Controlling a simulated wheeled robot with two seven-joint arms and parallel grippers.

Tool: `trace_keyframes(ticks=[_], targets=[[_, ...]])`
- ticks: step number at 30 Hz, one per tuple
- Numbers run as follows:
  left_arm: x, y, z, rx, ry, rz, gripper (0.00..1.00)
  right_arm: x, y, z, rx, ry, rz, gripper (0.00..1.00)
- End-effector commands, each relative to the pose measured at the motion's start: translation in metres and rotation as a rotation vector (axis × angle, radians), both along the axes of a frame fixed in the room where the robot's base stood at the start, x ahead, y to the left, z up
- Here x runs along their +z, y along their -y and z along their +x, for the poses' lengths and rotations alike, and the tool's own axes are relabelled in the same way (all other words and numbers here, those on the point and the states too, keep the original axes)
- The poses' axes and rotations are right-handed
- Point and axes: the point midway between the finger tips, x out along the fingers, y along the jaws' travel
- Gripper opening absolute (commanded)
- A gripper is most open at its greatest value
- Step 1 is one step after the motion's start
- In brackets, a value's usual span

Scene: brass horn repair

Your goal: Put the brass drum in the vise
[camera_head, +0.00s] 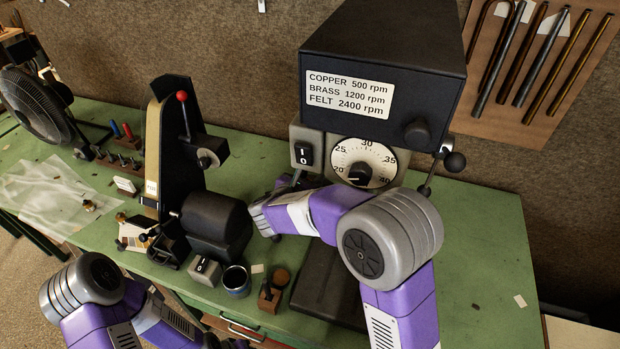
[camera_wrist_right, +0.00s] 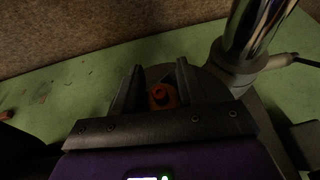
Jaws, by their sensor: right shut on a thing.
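My right gripper shows in the right wrist view (camera_wrist_right: 160,95), its two dark fingers shut on a small orange-brown round piece with a hole or knob on top, which looks like the brass drum (camera_wrist_right: 161,97). In the head view my right arm reaches left in front of the drill press (camera_head: 385,52), and its wrist covers the area below the dial. Its fingertips and the held piece cannot be made out there. My left arm is at the lower left, and its gripper does not show. I cannot pick out the vise; the area behind my right forearm is hidden.
A belt grinder with a motor (camera_head: 215,220) stands left of my right wrist. A small tin (camera_head: 236,281) and a wooden block (camera_head: 271,290) sit near the front edge. A fan (camera_head: 35,105) is far left. The green bench (camera_head: 480,240) is mostly clear at right.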

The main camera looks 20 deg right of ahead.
Motion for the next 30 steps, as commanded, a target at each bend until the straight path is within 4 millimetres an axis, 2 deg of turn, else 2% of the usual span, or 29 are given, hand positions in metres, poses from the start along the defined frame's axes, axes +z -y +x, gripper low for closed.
trace_keyframes(ticks=[1,2,6,17,20,30], targets=[[-0.003,0.0,0.0,0.0,0.0,0.0,0.43,-0.003,0.0,0.0,0.0,0.0,0.0,0.06],[-0.002,0.0,0.0,0.0,0.0,0.0,0.43,-0.002,0.0,0.0,0.0,0.0,0.0,0.45],[-0.001,0.0,0.0,0.0,0.0,0.0,0.43,-0.002,0.0,0.0,0.0,0.0,0.0,0.65],[0.002,0.0,0.0,0.0,0.0,0.0,0.43,0.003,0.0,0.0,0.0,0.0,0.0,0.65],[0.0,0.0,0.0,0.0,0.0,0.0,0.43,0.006,-0.009,-0.009,0.004,0.0,0.002,0.65],[-0.003,0.0,0.0,0.0,0.0,0.0,0.43,0.034,-0.051,-0.061,0.004,0.003,0.002,0.65]])
